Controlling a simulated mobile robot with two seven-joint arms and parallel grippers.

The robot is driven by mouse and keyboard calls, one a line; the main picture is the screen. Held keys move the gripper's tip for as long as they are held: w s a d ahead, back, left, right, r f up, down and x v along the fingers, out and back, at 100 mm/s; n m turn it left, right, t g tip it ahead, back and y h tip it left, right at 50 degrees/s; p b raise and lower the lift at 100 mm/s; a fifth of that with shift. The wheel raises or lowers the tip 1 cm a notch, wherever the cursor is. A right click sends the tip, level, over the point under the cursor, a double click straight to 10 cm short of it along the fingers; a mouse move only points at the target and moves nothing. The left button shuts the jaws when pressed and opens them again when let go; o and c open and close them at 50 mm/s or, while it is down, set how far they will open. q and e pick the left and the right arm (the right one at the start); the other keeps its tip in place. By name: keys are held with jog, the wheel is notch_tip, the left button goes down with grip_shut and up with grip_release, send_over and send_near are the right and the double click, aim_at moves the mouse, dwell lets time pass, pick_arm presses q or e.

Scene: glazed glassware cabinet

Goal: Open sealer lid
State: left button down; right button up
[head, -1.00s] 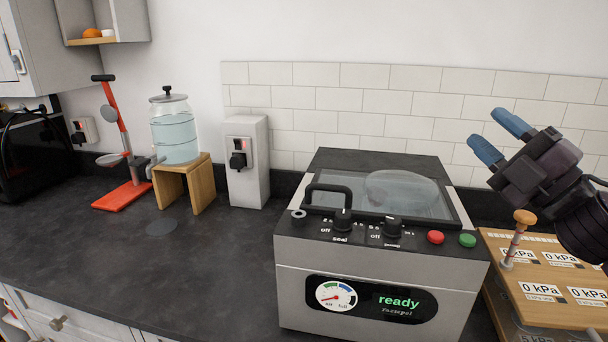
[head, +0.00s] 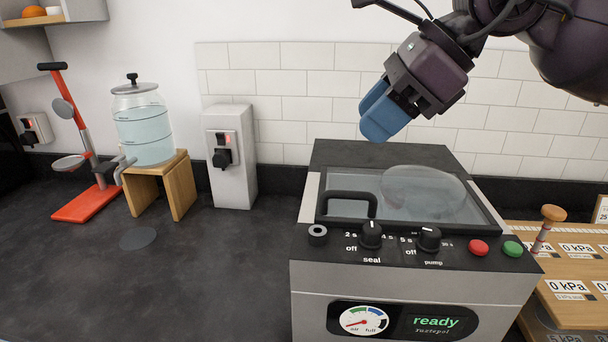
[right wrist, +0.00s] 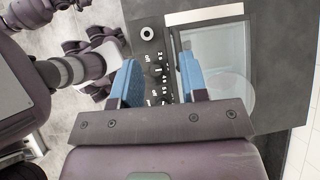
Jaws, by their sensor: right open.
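The sealer (head: 420,282) stands on the counter with its lid (head: 340,200) lying shut. The lid has a dark frame, a clear domed window (head: 425,195) and a black bar handle (head: 347,194) at its front left. My right gripper (head: 380,118) is open and empty, with blue fingers, in the air above the back of the lid and apart from it. In the right wrist view its fingers (right wrist: 160,80) point down over the sealer's knob panel and lid edge, and a finger covers where the handle lies. My left gripper is not clearly seen.
A wooden board with a peg and kPa labels (head: 575,262) is right of the sealer. A grey socket post (head: 230,180), a water jar (head: 145,130) on a wooden stand, and a red lever stand (head: 88,200) are left. The dark counter (head: 220,270) in front is clear. A tiled wall rises behind.

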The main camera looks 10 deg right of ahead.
aim_at(356, 194)
jog(key=w+f+h, duration=0.1)
jog(key=f, duration=0.3)
jog(key=w+f+h, duration=0.1)
jog(key=f, duration=0.3)
jog(key=w+f+h, duration=0.1)
jog(key=f, duration=0.2)
jog(key=shift+w+a+f, duration=0.25)
jog(key=shift+w+f, duration=0.15)
grip_shut()
